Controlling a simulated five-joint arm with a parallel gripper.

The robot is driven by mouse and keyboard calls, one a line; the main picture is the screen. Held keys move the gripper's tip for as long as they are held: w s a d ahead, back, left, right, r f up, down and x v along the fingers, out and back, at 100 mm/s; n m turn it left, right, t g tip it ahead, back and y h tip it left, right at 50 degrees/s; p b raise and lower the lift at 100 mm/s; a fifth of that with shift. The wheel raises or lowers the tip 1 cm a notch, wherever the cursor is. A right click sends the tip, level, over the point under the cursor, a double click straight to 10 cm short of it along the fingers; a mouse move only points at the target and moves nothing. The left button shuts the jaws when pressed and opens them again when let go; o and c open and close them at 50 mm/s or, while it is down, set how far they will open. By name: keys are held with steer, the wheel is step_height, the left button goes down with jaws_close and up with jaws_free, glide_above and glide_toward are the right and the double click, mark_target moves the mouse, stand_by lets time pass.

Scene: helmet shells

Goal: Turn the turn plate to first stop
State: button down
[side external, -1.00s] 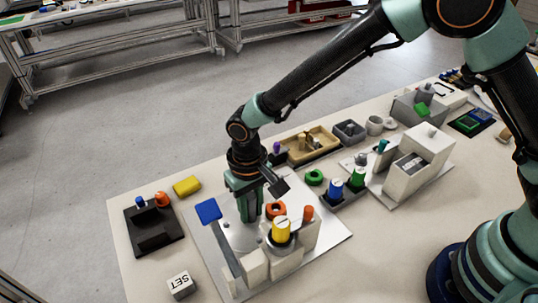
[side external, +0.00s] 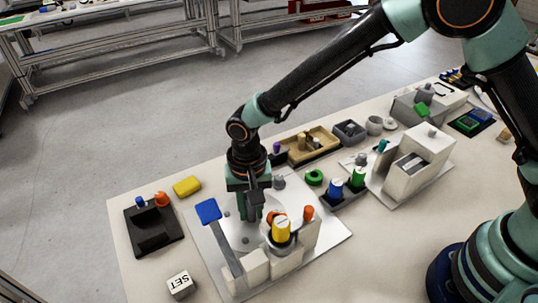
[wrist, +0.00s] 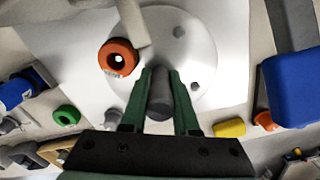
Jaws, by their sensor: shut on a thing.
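The turn plate (side external: 232,228) is a pale round disc on a light base plate, with small dark round spots; it also shows in the wrist view (wrist: 190,50). A dark grey upright peg (wrist: 160,95) stands on it near the rim. My gripper (wrist: 160,78) is shut on this peg, one green finger on each side. In the side view my gripper (side external: 251,214) points straight down at the plate and hides the peg. An orange ring (wrist: 118,57) lies on the plate to the left of the peg in the wrist view; it is partly hidden in the side view (side external: 272,215).
A blue-ended lever (side external: 208,211) lies beside the plate. A yellow-capped post (side external: 281,229), an orange-topped peg (side external: 308,213) and pale blocks stand close in front. A yellow block (side external: 187,186) and black tray (side external: 152,226) are to the left. Bins and fixtures line the right.

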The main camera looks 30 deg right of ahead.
steer(key=shift+r+m, duration=0.1)
steer(key=shift+m, duration=4.7)
steer(key=c, duration=0.9)
jaws_free()
steer(key=shift+c, duration=0.2)
step_height(320, 180, up, 12)
